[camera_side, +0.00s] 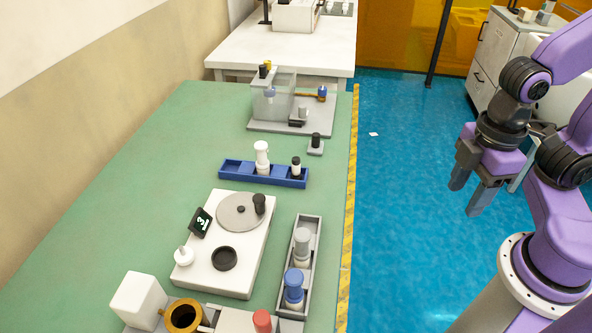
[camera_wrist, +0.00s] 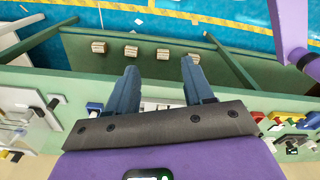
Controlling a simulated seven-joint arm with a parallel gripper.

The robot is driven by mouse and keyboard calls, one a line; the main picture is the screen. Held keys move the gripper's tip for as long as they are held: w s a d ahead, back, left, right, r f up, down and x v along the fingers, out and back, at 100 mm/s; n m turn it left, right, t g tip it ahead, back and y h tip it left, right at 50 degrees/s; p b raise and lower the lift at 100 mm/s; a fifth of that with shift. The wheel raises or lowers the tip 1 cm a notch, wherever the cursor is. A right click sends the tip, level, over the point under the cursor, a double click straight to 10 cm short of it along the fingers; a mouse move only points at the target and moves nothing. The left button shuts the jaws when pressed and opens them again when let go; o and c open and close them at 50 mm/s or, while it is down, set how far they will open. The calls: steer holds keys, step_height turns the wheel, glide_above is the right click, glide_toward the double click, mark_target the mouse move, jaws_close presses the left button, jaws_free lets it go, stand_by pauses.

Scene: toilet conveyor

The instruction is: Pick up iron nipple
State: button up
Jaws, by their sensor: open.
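I cannot tell for sure which part is the iron nipple. Candidates on the green table are a grey cylindrical part (camera_side: 302,240) upright in a narrow grey tray (camera_side: 280,297), and a small dark part (camera_side: 316,139) on a grey block. A dark upright part (camera_side: 259,204) also stands on the round grey disc of a white device. My gripper (camera_side: 466,198) is open and empty, off the table's right side above the blue floor, apart from all parts. In the wrist view its two fingers (camera_wrist: 158,66) are spread with nothing between them.
A blue tray (camera_side: 233,175) holds a white part and a black-topped part. A blue part (camera_side: 293,289) shares the grey tray. The table's left side is bare.

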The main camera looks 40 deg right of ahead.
steer(key=w+a+r+n, duration=0.1)
steer(key=w+a+r, duration=0.1)
steer(key=w+a, duration=0.45)
steer(key=n, duration=0.5)
glide_above(296, 158)
steer(key=s, duration=0.1)
step_height(296, 158, down, 12)
steer(key=shift+a+f, duration=0.1)
steer(key=shift+f, duration=0.1)
steer(key=shift+w+f, duration=0.2)
steer(key=shift+f, duration=1.15)
steer(key=shift+w+f, duration=0.2)
steer(key=shift+f, duration=1.15)
jaws_close()
